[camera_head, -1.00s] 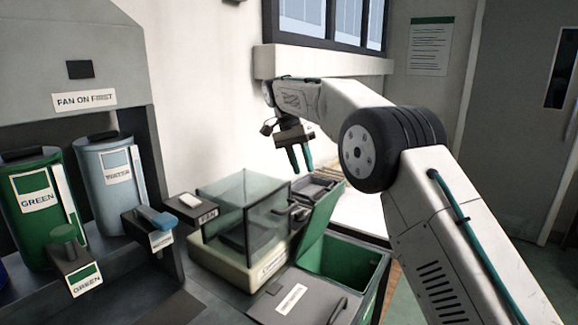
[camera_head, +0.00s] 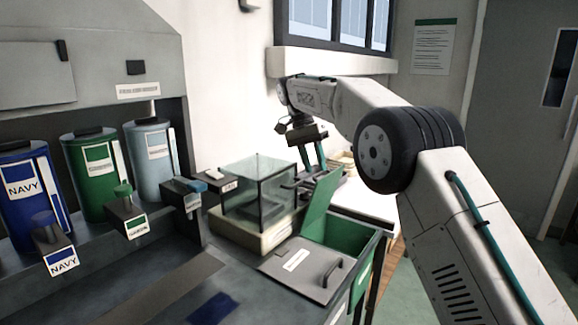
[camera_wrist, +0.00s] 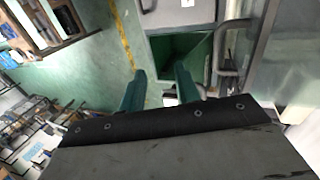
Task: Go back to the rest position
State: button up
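My gripper (camera_head: 313,156) hangs from my outstretched arm in the head view, its two teal fingers pointing down. The fingers stand apart with nothing between them. In the wrist view the gripper (camera_wrist: 160,88) also shows a clear gap, with the green inside of a bin behind it. In the head view it is in the air near the glass-sided box (camera_head: 258,195) and the raised green flap of the bin (camera_head: 345,238). I cannot tell the exact distance to either.
Navy (camera_head: 32,195), green (camera_head: 97,172) and light blue (camera_head: 152,155) canisters stand at the left with dispensers below. A grey lid with a handle (camera_head: 300,268) lies in front of the glass box. A wall and window sill (camera_head: 330,62) are behind my arm. Floor shows at right.

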jog(key=s+f+n, duration=0.3)
jog(key=f+n, duration=0.1)
jog(key=f, duration=0.1)
jog(key=s+d+r+n+y, duration=0.15)
jog(key=s+d, duration=0.45)
jog(key=s, duration=0.6)
jog(key=s+d+r+n+y, duration=0.1)
jog(key=s+d+r+n, duration=0.1)
jog(key=s+d, duration=0.65)
jog(key=s+d+f+t, duration=0.1)
jog(key=s+d, duration=0.1)
jog(key=s, duration=1.1)
jog(key=s+d+f+t, duration=0.1)
jog(key=s+d+t, duration=0.1)
jog(key=s, duration=1.1)
jog(key=shift+s+d+f+m+t+y, duration=0.2)
jog(key=shift+d+f+m+t+y, duration=0.1)
jog(key=shift+d+f+m+y, duration=0.2)
jog(key=shift+d+r, duration=0.1)
